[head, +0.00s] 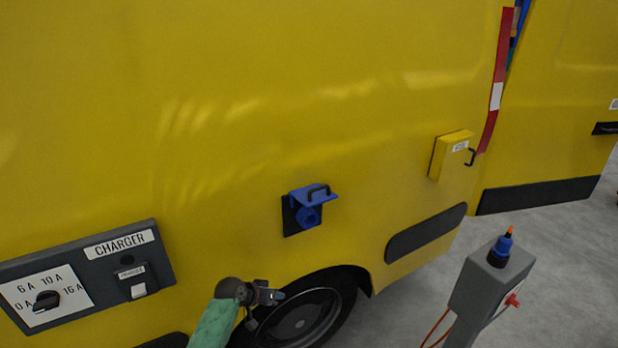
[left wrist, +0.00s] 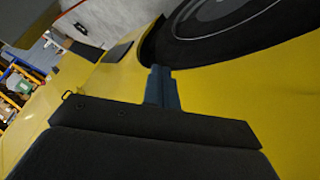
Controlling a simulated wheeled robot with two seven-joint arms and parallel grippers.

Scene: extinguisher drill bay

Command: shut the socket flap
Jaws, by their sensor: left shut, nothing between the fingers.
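The blue socket (head: 308,217) sits on a dark backplate on the side of the yellow van. Its blue flap (head: 325,198) stands open, sticking out above the socket mouth, with a black handle on top. My left gripper (head: 278,296) is shut and empty, below and a little left of the socket, in front of the wheel. Its closed blue-grey fingers (left wrist: 162,88) show in the left wrist view against the yellow panel. I cannot make out the socket in that view. My right gripper is not in view.
A charger panel (head: 84,270) with a dial and switch is at the left. A yellow box (head: 449,155) with a black handle is right of the socket. A grey post (head: 480,290) with a blue-and-orange plug stands at lower right. The van wheel (head: 305,315) is below.

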